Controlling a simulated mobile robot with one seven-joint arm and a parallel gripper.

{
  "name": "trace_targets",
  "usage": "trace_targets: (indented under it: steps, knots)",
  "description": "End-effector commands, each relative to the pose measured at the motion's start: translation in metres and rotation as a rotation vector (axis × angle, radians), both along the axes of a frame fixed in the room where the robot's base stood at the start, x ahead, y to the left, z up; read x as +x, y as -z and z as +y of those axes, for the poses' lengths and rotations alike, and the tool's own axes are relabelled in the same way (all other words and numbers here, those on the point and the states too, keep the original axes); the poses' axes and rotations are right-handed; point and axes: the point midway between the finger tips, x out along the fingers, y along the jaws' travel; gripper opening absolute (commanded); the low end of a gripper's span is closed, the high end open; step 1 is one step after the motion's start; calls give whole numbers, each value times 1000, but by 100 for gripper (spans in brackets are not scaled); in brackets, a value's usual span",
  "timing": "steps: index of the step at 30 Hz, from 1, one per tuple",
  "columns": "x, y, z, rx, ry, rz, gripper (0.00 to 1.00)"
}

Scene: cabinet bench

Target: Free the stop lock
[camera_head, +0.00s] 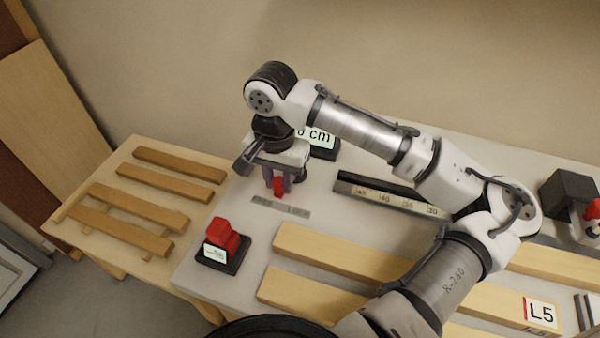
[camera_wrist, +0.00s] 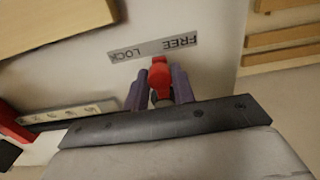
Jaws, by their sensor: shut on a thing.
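The stop lock's red knob (camera_head: 279,187) stands on the bench top beside a grey strip label (camera_head: 281,207). My gripper (camera_head: 278,184) is over it with its purple fingers on either side, shut on the knob. In the wrist view the red knob (camera_wrist: 160,76) shows between the fingertips (camera_wrist: 161,90). The strip (camera_wrist: 152,47) there reads LOCK at its left and FREE at its right, upside down. The knob's red end lies near the middle of the strip. Its base is hidden by my gripper.
A red block on a black base (camera_head: 222,240) is at the front left. Wooden slats (camera_head: 330,252) lie in front.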

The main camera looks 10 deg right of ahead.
Motion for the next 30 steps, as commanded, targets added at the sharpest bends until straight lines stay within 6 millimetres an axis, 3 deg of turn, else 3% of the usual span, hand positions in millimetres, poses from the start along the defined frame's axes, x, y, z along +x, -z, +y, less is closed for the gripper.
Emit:
trace_targets:
  steps: [30]
  knots:
    - [22, 0, 19, 0, 0, 0, 19]
